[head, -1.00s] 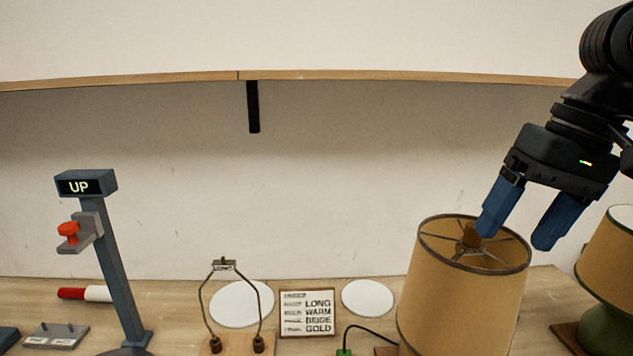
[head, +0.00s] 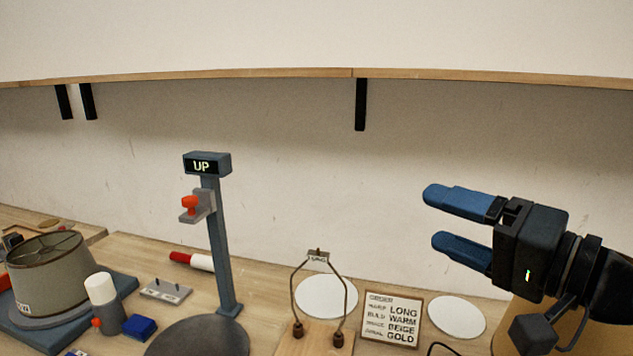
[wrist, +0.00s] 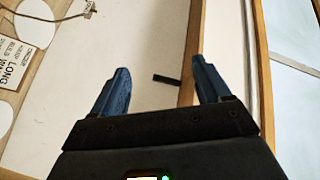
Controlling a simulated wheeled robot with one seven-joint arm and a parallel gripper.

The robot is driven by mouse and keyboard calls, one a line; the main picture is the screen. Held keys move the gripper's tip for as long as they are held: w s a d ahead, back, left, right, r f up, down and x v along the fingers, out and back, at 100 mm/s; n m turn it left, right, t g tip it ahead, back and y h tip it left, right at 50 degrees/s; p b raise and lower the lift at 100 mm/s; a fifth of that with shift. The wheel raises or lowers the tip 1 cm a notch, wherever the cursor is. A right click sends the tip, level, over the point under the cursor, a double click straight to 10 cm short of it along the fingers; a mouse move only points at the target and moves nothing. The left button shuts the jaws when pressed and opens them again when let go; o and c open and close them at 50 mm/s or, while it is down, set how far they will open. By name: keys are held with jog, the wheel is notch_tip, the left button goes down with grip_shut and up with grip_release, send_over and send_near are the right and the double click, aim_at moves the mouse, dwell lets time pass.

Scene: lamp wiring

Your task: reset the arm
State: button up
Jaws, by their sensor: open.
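My gripper (head: 430,218) is at the right in the head view, its blue fingers pointing left and spread apart with nothing between them. It is in the air in front of the wall, above the bench. In the wrist view my gripper (wrist: 160,85) also shows open and empty, with the wall and the shelf behind it. A tan lampshade (head: 508,318) stands below my arm, mostly hidden by it.
A wooden shelf edge (head: 290,76) runs along the wall. An "UP" post (head: 222,250), a wire harp (head: 296,290), an order card (head: 393,318), white discs (head: 456,316) and a grey-beige shade (head: 50,275) stand on the bench. The air left of my gripper is clear.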

jog(key=s+f+m+t+h, duration=0.2)
jog(key=s+f+h, duration=0.3)
jog(key=s+f, duration=0.4)
jog(key=s+f+m+t+h, duration=0.1)
jog(key=s+f+m+h, duration=0.2)
jog(key=s+f+h, duration=0.55)
jog(key=s+d+f+n, duration=0.1)
jog(key=s+n, duration=0.2)
jog(key=s, duration=0.4)
jog(key=s+d+f+n+g+y, duration=0.1)
jog(key=s+d+f+n, duration=0.1)
jog(key=s, duration=0.5)
jog(key=s+d+f+n+y, duration=0.1)
jog(key=s+d+f+n, duration=0.1)
jog(key=s+n, duration=0.3)
jog(key=shift+s+d+g+b, duration=0.3)
jog(key=shift+s+g, duration=0.1)
jog(key=shift+s, duration=0.5)
